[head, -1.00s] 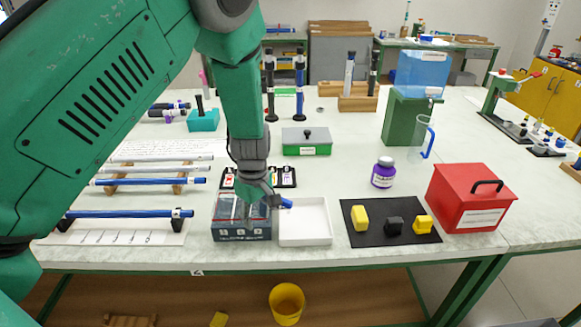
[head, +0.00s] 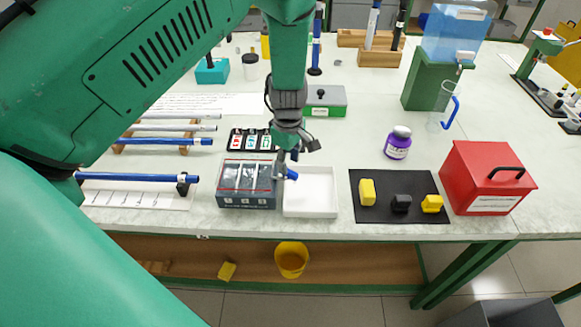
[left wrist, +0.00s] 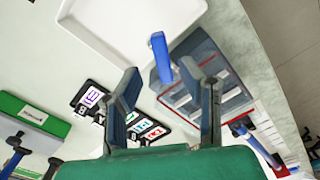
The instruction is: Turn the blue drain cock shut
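A short blue lever (head: 290,174), which looks like the drain cock, sticks out at the right side of a dark compartment box (head: 247,203) with a clear top. My left gripper (head: 292,158) points down just above and behind the lever. In the left wrist view the blue lever (left wrist: 160,58) shows between the two spread fingers (left wrist: 158,82), beyond their tips; I cannot tell whether either finger touches it. The left gripper is open with nothing in it. The lever's base is partly hidden by a finger. My right gripper is out of view.
A white tray (head: 310,208) stands right beside the box. A label card strip (head: 251,140) lies behind it. A black mat (head: 377,212) with yellow and black blocks and a red box (head: 480,180) stand to the right. A blue tank (head: 452,35) with a white tap is behind.

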